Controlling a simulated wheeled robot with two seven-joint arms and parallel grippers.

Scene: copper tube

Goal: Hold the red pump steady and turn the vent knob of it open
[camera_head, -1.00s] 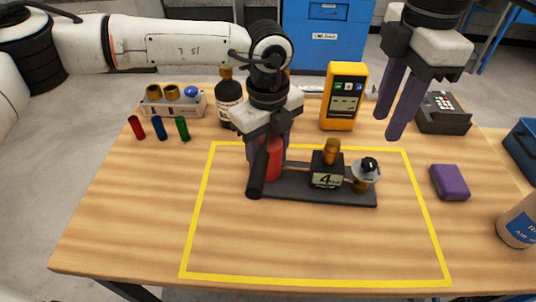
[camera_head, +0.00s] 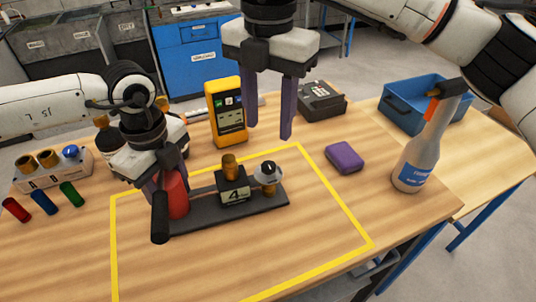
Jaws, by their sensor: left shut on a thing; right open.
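The red pump (camera_head: 175,195) stands upright at the left end of a dark base plate (camera_head: 215,214), inside the yellow outline on the table. My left gripper (camera_head: 165,190) is shut on the red pump from above and hides its upper part. A black cylindrical handle (camera_head: 160,217) sticks out in front of the pump. The vent knob (camera_head: 268,170), white with a black top on a brass fitting, is at the plate's right end. A black block marked 4 (camera_head: 234,190) with a brass top sits between them. My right gripper (camera_head: 269,132) is open and empty, above and behind the knob.
A yellow meter (camera_head: 227,112) stands behind the plate. A purple block (camera_head: 344,158) and a spray bottle (camera_head: 423,145) are to the right. A blue bin (camera_head: 408,108) and a dark keypad device (camera_head: 321,101) are farther back. Coloured tubes (camera_head: 44,202) lie left. The front of the outline is clear.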

